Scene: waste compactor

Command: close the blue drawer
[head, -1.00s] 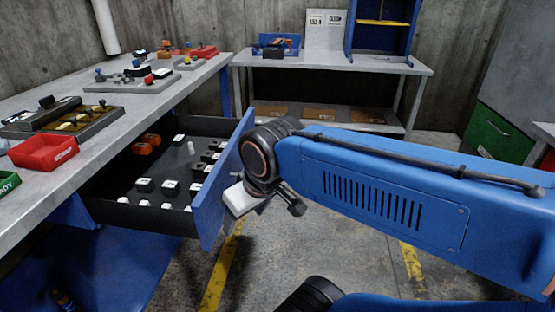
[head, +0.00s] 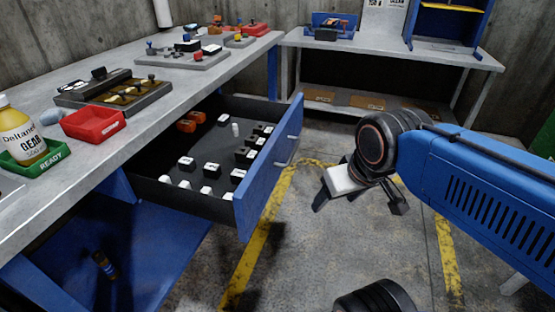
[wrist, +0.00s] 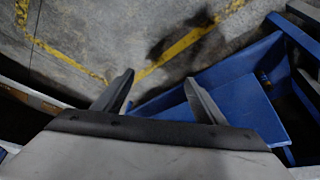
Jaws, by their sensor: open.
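The blue drawer (head: 268,190) is pulled out from under the workbench at the left, with its blue front and pale handle (head: 289,150) facing right. Its dark tray holds several black-and-white blocks (head: 210,170) and a few orange pieces (head: 187,125). My gripper (head: 335,198) is to the right of the drawer front, over the floor, with a visible gap between them in the head view. It is open and empty. In the wrist view its two dark fingers (wrist: 159,78) are spread.
A red bin (head: 93,123), a green tray (head: 38,165) with a yellow bottle, and a dark fixture stand on the workbench (head: 210,85). A blue lower surface (head: 135,255) lies below. A second table (head: 390,48) stands behind. Floor right of the drawer is clear.

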